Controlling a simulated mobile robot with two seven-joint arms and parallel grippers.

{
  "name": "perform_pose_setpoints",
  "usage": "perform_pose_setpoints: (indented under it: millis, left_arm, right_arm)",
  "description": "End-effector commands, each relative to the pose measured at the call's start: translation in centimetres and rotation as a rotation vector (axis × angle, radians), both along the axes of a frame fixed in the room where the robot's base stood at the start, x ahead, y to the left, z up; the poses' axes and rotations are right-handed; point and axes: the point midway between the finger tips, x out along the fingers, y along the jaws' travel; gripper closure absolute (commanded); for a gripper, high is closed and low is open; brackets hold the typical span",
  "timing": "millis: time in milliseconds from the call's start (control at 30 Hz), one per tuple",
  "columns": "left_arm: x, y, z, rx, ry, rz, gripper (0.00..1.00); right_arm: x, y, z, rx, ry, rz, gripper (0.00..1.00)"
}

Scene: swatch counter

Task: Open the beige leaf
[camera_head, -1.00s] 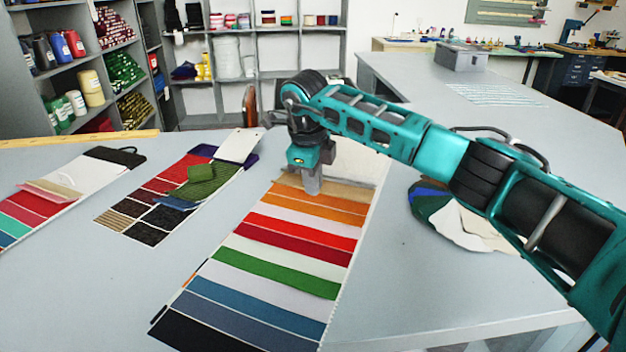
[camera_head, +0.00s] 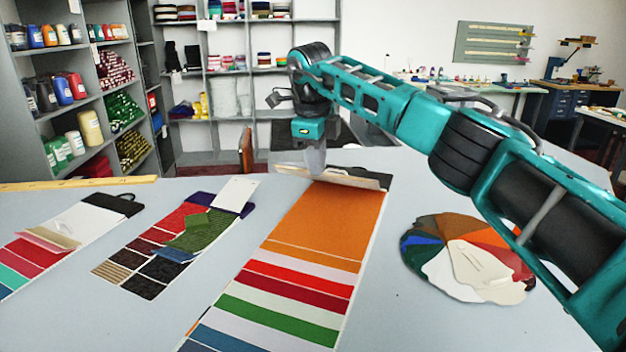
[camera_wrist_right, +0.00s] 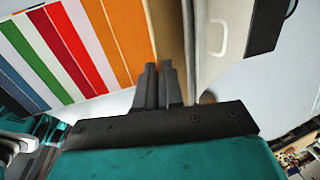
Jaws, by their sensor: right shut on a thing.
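The long swatch card lies on the counter in the middle of the head view, with striped leaves of several colours. Its beige leaf (camera_head: 343,179) is raised at the far end and folded back, seen nearly edge-on; the wide orange leaf (camera_head: 330,215) below it is uncovered. The beige leaf also shows as a tan strip in the wrist view (camera_wrist_right: 168,28). My right gripper (camera_head: 316,165) is shut on the beige leaf's edge; its fingers are together in the wrist view (camera_wrist_right: 158,85) and partly cover the leaf. My left gripper is out of view.
Two smaller swatch cards lie left, one with a green leaf (camera_head: 204,228). A round colour fan (camera_head: 465,258) lies to the right, under my right arm. A wooden ruler (camera_head: 75,184) runs along the back left. Bare counter lies between the cards.

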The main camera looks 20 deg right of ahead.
Motion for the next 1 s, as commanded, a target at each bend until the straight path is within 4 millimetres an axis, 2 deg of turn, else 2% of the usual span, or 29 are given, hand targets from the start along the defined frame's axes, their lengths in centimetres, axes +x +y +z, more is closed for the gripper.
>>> perform_pose_setpoints:
  millis: [400, 1000]
  left_arm:
    - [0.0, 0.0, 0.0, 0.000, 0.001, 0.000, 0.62]
    - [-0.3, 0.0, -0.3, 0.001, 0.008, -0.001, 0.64]
  right_arm:
    - [1.2, -1.4, 2.1, -0.004, 0.000, -0.005, 1.00]
    - [1.4, -1.6, 2.3, -0.005, 0.001, -0.005, 1.00]
